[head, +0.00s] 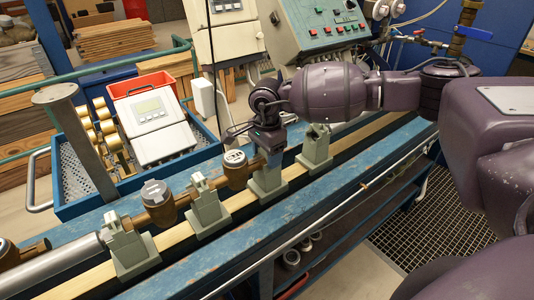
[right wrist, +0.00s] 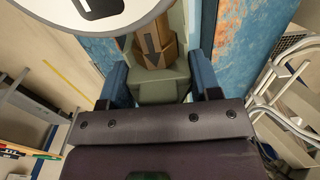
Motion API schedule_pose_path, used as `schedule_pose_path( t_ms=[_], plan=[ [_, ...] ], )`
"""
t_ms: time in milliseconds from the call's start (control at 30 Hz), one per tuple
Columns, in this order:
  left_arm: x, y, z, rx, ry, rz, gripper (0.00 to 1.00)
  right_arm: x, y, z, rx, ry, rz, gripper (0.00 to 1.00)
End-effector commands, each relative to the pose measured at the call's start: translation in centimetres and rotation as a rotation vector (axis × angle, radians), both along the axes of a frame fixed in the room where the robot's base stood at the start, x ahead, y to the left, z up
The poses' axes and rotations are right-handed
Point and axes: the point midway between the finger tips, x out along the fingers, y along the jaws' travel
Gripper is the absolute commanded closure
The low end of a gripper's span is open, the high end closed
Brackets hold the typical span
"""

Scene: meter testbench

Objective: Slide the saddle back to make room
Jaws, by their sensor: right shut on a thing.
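Several grey-green saddles stand in a row on the blue bench's rail (head: 232,203). My right gripper (head: 268,142) reaches down onto the saddle (head: 267,181) just right of the second brass meter (head: 235,170). It is shut on that saddle. In the right wrist view its blue fingers (right wrist: 160,88) sit on both sides of the grey-green saddle (right wrist: 160,72), with brass-coloured fittings just beyond. The gripper hides the saddle's top in the head view. Another saddle (head: 315,150) stands farther right along the rail. My left gripper is not in view.
Another brass meter (head: 158,202) sits farther left between two saddles (head: 130,247) (head: 208,205). A blue tray (head: 75,208) with a white display box (head: 158,132) stands behind the bench. A control panel (head: 320,30) stands at the back. Bare rail (head: 365,132) shows right of the last saddle.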

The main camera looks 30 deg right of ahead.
Motion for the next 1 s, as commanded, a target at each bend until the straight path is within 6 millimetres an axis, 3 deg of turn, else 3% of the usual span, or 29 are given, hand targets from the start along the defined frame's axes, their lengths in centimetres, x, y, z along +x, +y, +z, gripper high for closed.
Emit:
schedule_pose_path(
  t_ms=[100, 800, 833, 1000],
  plan=[
    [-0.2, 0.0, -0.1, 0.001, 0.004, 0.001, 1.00, 0.0, 0.0, 0.0, 0.000, 0.000, 0.000, 0.91],
    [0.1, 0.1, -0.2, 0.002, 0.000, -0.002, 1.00, 0.2, 1.0, 0.0, 0.006, 0.001, 0.000, 0.92],
    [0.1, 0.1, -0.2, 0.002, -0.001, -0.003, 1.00, 0.2, 1.0, 0.0, 0.006, 0.001, 0.000, 0.38],
    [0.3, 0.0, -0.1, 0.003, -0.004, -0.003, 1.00, 0.3, 0.9, 0.0, 0.003, 0.000, -0.002, 0.13]
  ],
)
